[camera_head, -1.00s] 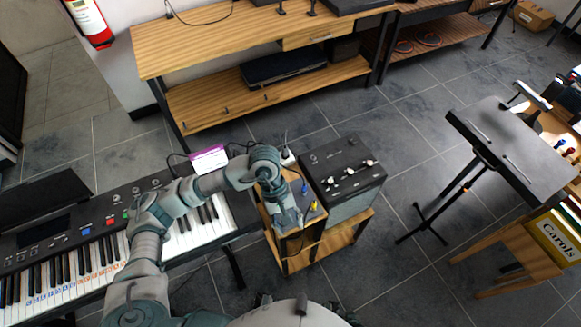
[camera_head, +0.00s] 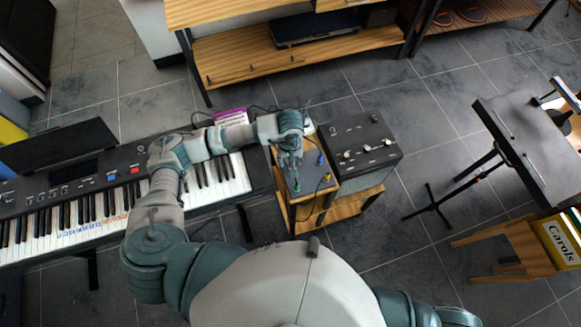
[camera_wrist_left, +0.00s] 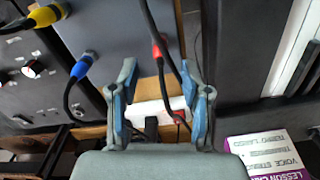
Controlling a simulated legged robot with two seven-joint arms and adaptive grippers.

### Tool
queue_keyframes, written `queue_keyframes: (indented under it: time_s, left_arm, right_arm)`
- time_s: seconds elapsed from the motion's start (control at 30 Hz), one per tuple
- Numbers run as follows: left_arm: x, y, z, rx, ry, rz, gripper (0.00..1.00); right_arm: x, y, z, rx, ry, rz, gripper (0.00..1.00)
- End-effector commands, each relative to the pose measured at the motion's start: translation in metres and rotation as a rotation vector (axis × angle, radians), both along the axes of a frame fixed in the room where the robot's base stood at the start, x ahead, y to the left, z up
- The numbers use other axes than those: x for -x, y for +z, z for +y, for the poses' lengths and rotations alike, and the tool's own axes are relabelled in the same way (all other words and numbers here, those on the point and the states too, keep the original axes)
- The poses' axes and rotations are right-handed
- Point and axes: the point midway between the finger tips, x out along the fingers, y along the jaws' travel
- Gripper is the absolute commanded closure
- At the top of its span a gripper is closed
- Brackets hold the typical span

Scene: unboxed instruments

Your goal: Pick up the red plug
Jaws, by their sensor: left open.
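In the left wrist view, a red plug (camera_wrist_left: 160,47) on a black cable lies between the two open fingers of my left gripper (camera_wrist_left: 158,70), seemingly not clasped. A second red piece (camera_wrist_left: 178,118) shows lower down between the fingers; whether it is part of the same plug I cannot tell. In the head view my left gripper (camera_head: 291,160) is over the left side of the small dark box on the wooden stand, and hides the red plug. My right gripper is not in view.
A blue plug (camera_head: 320,160), a yellow plug (camera_head: 327,177) and a green plug (camera_head: 296,186) are on the small box. A larger black amplifier (camera_head: 360,145) stands to its right, the keyboard (camera_head: 120,195) to its left. Cables hang close to the fingers.

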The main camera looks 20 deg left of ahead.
Motion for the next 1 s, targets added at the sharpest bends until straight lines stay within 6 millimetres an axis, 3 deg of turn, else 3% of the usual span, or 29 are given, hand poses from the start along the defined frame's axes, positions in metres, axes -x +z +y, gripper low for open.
queue_keyframes:
  time_s: [0.33, 0.63, 0.8, 0.83, 1.0]
  left_arm:
    - [0.005, -0.046, -0.003, 0.001, 0.002, 0.003, 0.53]
    - [0.004, -0.052, -0.003, 0.001, 0.0, 0.001, 0.53]
    - [0.004, -0.052, -0.003, 0.001, 0.001, 0.001, 0.95]
    - [0.004, -0.052, -0.003, 0.001, 0.001, 0.001, 1.0]
    - [0.004, -0.052, -0.003, 0.001, 0.001, 0.001, 1.0]
  right_arm:
    - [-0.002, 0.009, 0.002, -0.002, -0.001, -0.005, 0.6]
    - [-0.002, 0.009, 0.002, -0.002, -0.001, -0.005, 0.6]
    - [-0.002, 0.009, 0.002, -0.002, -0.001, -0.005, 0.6]
    - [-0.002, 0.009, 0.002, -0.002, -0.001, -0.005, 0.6]
    - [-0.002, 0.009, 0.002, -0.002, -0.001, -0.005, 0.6]
